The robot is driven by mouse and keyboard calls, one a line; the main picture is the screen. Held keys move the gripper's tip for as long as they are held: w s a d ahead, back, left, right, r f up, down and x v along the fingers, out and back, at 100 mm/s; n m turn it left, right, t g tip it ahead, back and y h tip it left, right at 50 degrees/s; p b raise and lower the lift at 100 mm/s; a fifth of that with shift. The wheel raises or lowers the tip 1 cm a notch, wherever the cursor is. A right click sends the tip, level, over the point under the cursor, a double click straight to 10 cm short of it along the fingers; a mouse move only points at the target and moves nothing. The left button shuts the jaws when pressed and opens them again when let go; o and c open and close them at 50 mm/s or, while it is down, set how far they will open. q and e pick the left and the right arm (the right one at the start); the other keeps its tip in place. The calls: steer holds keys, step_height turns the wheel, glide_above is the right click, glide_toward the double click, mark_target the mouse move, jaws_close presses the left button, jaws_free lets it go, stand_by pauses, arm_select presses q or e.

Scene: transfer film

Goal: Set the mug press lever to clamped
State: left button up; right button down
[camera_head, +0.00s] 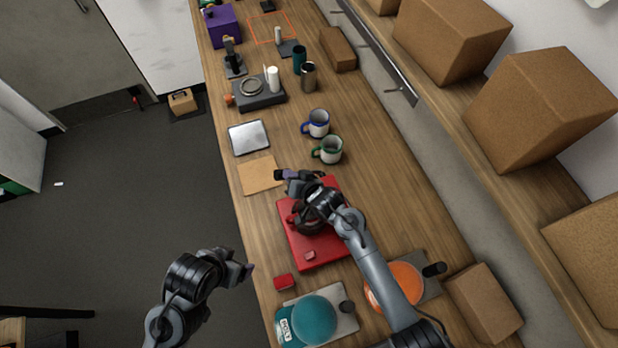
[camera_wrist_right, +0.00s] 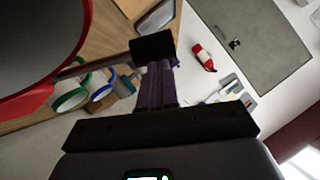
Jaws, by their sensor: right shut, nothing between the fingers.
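The red mug press (camera_head: 328,251) stands on the bench, its upper part largely hidden by my right arm. In the right wrist view its red edge (camera_wrist_right: 28,100) fills the left side, and the lever's metal rod ends in a black grip (camera_wrist_right: 152,47). My right gripper (camera_head: 284,175) reaches over the press, at its far side. Its purple fingers (camera_wrist_right: 157,88) are closed together and empty, just by the black grip; whether they touch it I cannot tell. My left gripper (camera_head: 248,268) hangs beside the bench's left edge, its jaw opening unclear.
A green-rimmed mug (camera_head: 329,150) and a blue-rimmed mug (camera_head: 317,123) stand beyond the press. A brown sheet (camera_head: 260,176) lies left of them. Nearer are a small red block (camera_head: 284,282), a teal press (camera_head: 314,320) and an orange press (camera_head: 405,280). Cardboard boxes line the right.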

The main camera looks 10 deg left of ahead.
steer(key=w+r+p+v, duration=0.1)
steer(key=r+v, duration=0.1)
steer(key=v, duration=1)
steer(key=shift+w+r, duration=0.2)
